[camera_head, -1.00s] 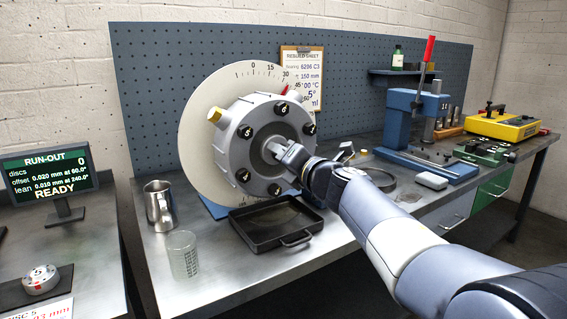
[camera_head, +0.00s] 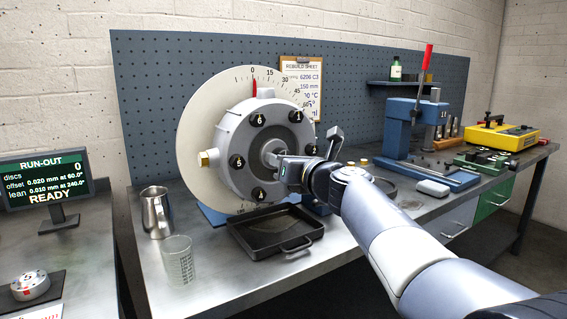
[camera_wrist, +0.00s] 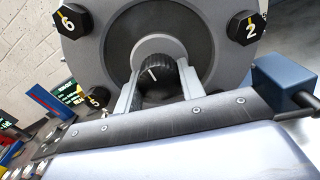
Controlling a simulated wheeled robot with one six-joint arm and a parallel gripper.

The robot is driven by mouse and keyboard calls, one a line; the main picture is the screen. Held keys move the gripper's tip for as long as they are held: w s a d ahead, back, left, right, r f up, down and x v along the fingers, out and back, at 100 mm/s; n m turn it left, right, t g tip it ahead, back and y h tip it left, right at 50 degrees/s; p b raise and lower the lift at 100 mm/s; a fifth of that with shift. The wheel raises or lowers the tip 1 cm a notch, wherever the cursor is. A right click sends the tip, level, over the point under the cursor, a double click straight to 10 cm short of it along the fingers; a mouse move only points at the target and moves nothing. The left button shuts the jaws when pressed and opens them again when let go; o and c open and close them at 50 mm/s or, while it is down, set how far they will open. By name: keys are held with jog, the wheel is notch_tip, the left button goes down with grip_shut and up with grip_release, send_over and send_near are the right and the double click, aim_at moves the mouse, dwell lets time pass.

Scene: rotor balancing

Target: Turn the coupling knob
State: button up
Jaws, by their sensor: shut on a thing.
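The coupling knob (camera_wrist: 160,76) is dark and ridged with a pale mark, at the centre of the hub in the wrist view. My gripper (camera_wrist: 158,90) is shut on it, one finger on each side. In the head view my gripper (camera_head: 274,162) reaches the hub from the right and hides the knob. The grey round housing (camera_head: 232,136) carries numbered black bolt knobs around its face and a brass plug (camera_head: 205,159) at its left. Behind it stands a pale dial disc (camera_head: 198,115), with a red pointer (camera_head: 254,88) at about 0.
A black drip tray (camera_head: 268,247) lies below the housing. A metal jug (camera_head: 156,212) and a glass beaker (camera_head: 178,262) stand to its left. A blue press (camera_head: 402,125) stands at the right. A run-out screen (camera_head: 46,180) reads READY.

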jog(key=shift+f, duration=0.1)
dwell(0.3)
jog(key=o, duration=1)
jog(key=v, duration=1)
jog(key=shift+s+d, duration=0.25)
jog(key=shift+s, duration=0.1)
jog(key=x, duration=1)
jog(key=shift+w+a, duration=0.15)
jog(key=shift+w, duration=0.05)
jog(key=shift+w+a, duration=0.15)
